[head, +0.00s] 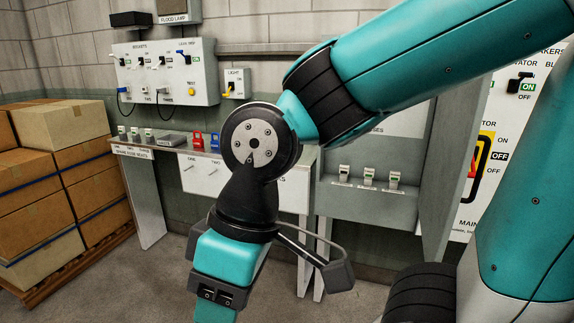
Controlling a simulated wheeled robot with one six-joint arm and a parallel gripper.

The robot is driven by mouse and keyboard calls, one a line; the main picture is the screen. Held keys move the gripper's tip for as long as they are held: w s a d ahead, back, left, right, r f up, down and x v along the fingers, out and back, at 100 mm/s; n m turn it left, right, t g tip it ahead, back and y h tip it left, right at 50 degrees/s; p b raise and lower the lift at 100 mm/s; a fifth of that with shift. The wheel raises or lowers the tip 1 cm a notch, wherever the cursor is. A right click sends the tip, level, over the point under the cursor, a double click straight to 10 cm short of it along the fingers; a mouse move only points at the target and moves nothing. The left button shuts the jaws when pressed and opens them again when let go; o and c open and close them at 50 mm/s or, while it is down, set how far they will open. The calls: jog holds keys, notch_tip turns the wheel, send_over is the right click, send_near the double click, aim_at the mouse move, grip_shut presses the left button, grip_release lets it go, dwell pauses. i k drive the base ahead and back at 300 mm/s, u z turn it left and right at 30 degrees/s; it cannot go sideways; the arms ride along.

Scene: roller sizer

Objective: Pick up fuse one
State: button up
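Several similar pieces (135,133) stand on the left shelf marked for spare fuse seats. I cannot tell which is fuse one. My gripper (218,292) hangs downward in the foreground, in front of and below the shelf, apart from all these pieces. Its fingertips are cut off by the lower edge, so its opening and any contents are hidden.
A red piece (198,140) and a blue piece (214,142) stand on the ledge above labels one and two. A switch panel (165,72) and a light switch (234,84) are on the wall. Stacked boxes (60,190) fill the left. Breaker switches (520,85) are at right.

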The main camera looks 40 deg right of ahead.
aim_at(343, 170)
jog(key=u, duration=0.05)
jog(key=i, duration=1.35)
jog(key=z, duration=0.45)
jog(key=i, duration=0.65)
jog(key=z, duration=1.5)
jog(key=i, duration=0.8)
jog(key=z, duration=0.8)
